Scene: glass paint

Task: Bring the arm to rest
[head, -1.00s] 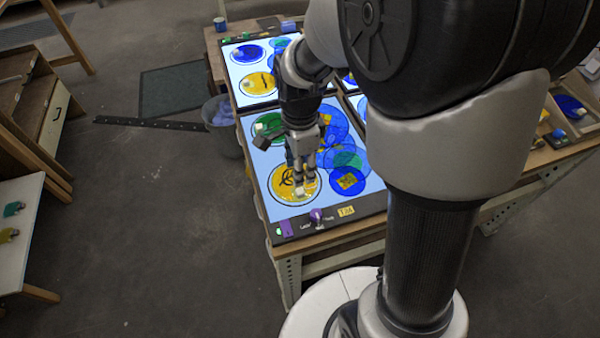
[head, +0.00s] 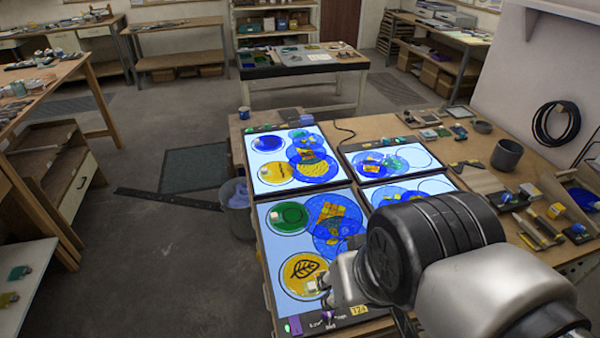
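My arm (head: 430,240) comes in from the lower right of the head view and reaches over the right part of the light panels. Its gripper is hidden behind the arm's own links, so I cannot see its fingers or whether it holds anything. The near left lit panel (head: 283,252) lies on the workbench with coloured glass discs on it. A yellow disc with a dark leaf design (head: 301,268) is uncovered beside the arm, with a small pale block at its edge. A green disc (head: 288,213) lies above it.
More lit panels with blue and yellow discs (head: 313,162) lie behind. A grey cup (head: 507,154), tools and small blocks (head: 556,211) crowd the bench's right side. A bin (head: 236,192) stands left of the bench. The floor (head: 130,265) at left is mostly clear.

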